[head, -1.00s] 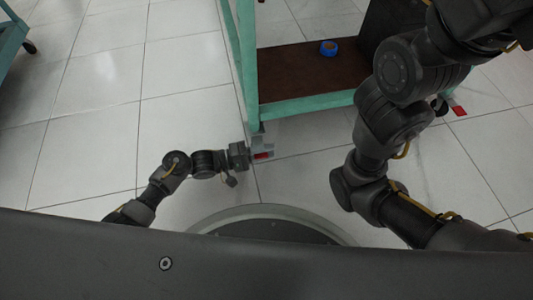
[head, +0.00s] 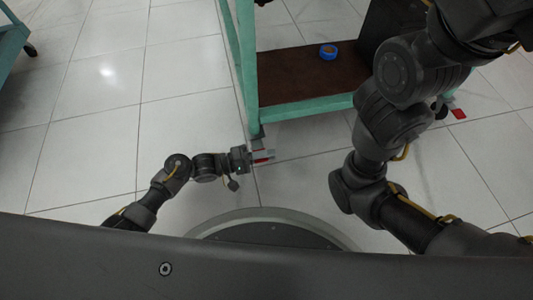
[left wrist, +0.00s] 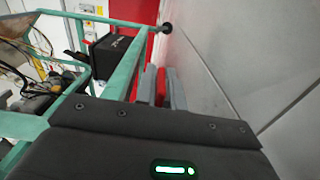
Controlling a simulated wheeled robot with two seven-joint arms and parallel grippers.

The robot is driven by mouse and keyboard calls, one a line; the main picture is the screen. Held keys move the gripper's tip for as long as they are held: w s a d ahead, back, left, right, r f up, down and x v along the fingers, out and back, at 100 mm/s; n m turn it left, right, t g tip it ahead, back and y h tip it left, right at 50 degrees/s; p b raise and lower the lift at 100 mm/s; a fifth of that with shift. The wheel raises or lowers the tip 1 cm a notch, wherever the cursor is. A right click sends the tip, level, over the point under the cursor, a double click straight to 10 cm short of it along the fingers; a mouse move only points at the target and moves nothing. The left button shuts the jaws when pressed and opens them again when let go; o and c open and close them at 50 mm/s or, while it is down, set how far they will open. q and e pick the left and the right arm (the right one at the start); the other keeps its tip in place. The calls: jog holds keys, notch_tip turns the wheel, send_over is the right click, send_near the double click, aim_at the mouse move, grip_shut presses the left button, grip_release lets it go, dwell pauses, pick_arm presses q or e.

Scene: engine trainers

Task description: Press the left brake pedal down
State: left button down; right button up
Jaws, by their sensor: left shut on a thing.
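The left brake pedal (head: 262,155) is a small red piece at the foot of the teal stand's near left leg. My left gripper (head: 260,156) is low over the floor at that foot, shut on the pedal, with its fingers covering most of it. In the left wrist view the red pedal (left wrist: 160,86) shows as a strip between the grey fingers (left wrist: 162,88). Its tilt is hard to tell. My right arm crosses the right side of the head view, and its gripper is out of the picture.
The teal stand (head: 310,106) has a brown lower shelf with a blue tape roll (head: 327,52) on it. Another red pedal (head: 459,113) is by the right caster. Tiled floor (head: 90,120) is clear to the left. A teal cart (head: 10,38) stands far left.

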pick_arm(q)
jog(key=shift+f+m, duration=0.6)
jog(key=shift+m, duration=0.4)
jog(key=f+m, duration=0.1)
jog(key=m, duration=0.2)
jog(key=shift+w+a+f, duration=0.1)
jog(key=shift+w+f, duration=0.15)
jog(key=shift+f, duration=0.15)
jog(key=c, duration=1.5)
grip_release()
jog(key=shift+a, duration=0.1)
